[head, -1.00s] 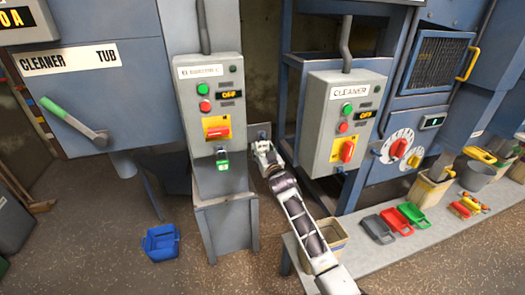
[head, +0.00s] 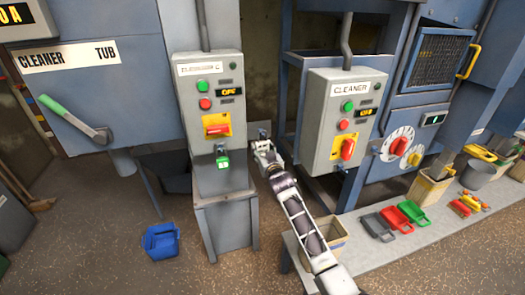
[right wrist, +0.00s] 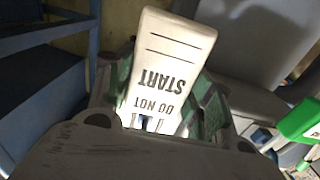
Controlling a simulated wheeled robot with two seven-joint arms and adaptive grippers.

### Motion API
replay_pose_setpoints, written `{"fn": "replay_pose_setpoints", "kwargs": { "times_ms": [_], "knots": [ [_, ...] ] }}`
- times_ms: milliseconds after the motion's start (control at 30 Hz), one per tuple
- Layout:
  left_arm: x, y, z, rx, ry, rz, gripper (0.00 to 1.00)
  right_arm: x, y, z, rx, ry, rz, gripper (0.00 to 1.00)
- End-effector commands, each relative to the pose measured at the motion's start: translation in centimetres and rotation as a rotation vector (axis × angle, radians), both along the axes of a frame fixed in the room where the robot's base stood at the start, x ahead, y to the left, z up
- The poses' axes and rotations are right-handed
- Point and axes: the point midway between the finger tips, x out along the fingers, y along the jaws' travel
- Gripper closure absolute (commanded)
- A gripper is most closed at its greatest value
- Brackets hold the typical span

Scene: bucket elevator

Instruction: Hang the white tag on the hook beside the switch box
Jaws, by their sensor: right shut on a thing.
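The white tag (right wrist: 172,55), printed "DO NOT START", is upside down in the right wrist view. My right gripper (right wrist: 163,95) is shut on it, with a green-padded finger on either side. In the head view my right gripper (head: 261,147) is just right of the grey switch box (head: 210,112), near its lower edge; the tag is hard to make out there. A small grey plate (head: 264,129) stands beside the box, just above the gripper. The hook itself is too small to tell. My left gripper is out of view.
A green lock-like piece (head: 222,162) hangs under the switch box and also shows in the right wrist view (right wrist: 298,122). The "CLEANER" box (head: 340,120) stands to the right. A low bench (head: 375,245) and a wooden bin (head: 328,238) are below my right arm.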

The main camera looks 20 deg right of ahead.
Motion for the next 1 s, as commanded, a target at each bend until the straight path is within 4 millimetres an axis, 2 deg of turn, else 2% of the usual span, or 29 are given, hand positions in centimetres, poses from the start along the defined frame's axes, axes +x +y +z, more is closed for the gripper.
{"fn": "replay_pose_setpoints", "kwargs": {
  "times_ms": [67,100,267,1000],
  "knots": [
    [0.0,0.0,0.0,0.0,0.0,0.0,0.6,0.0,0.01,0.03,0.0,-0.001,0.0,0.72],
    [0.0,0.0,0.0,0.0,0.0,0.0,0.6,0.0,0.01,0.03,0.0,0.0,0.0,0.43],
    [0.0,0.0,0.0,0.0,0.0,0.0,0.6,0.0,0.01,0.03,0.0,0.0,0.0,0.23],
    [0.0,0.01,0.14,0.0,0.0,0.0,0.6,-0.17,0.0,-0.01,0.0,0.001,0.0,0.23]
  ]
}}
